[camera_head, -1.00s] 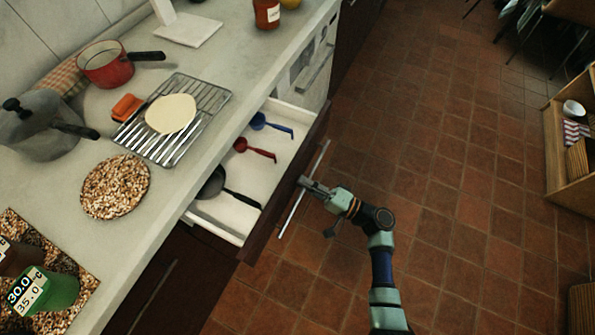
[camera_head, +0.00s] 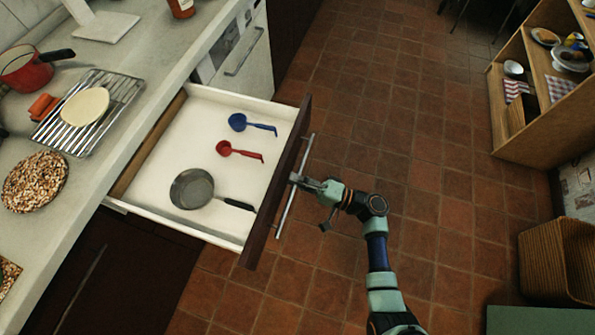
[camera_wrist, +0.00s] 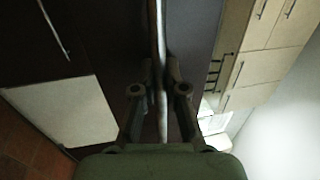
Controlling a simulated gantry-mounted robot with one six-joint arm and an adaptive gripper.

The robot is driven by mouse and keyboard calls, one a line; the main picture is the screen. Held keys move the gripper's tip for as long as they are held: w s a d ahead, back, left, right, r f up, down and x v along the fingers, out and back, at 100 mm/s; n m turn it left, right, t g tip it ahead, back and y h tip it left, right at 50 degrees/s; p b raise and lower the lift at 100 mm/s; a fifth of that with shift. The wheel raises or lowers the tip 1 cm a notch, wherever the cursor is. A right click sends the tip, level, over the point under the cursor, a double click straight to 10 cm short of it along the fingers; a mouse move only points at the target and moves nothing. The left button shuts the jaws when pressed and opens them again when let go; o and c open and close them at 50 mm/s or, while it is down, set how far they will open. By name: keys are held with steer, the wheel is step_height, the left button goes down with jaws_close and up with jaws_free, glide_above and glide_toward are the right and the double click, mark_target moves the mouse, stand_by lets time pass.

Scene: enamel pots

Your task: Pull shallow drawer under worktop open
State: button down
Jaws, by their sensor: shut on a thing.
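The shallow drawer (camera_head: 225,108) under the worktop (camera_head: 140,88) stands far out, its white inside showing back to a brown strip near the worktop edge. Its dark front (camera_head: 277,190) carries a long metal bar handle (camera_head: 296,186). My gripper (camera_head: 296,179) is shut on the handle near its middle, coming from the floor side. In the wrist view the handle (camera_wrist: 160,60) runs between the two fingers of my gripper (camera_wrist: 160,75), in front of the dark drawer front. Inside the drawer lie a blue scoop (camera_head: 239,122), a red scoop (camera_head: 225,148) and a small dark pan (camera_head: 192,189).
On the worktop are a wire rack (camera_head: 110,100), a red pot (camera_head: 25,70) and a speckled round mat (camera_head: 35,181). A wooden shelf (camera_head: 522,137) and a wicker basket (camera_head: 556,262) stand at the right. The tiled floor (camera_head: 420,170) between is clear.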

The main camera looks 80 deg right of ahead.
steer(key=shift+s, duration=0.1)
stand_by(0.3)
steer(key=c, duration=1.5)
jaws_free()
steer(key=v, duration=1.2)
steer(key=shift+f, duration=0.1)
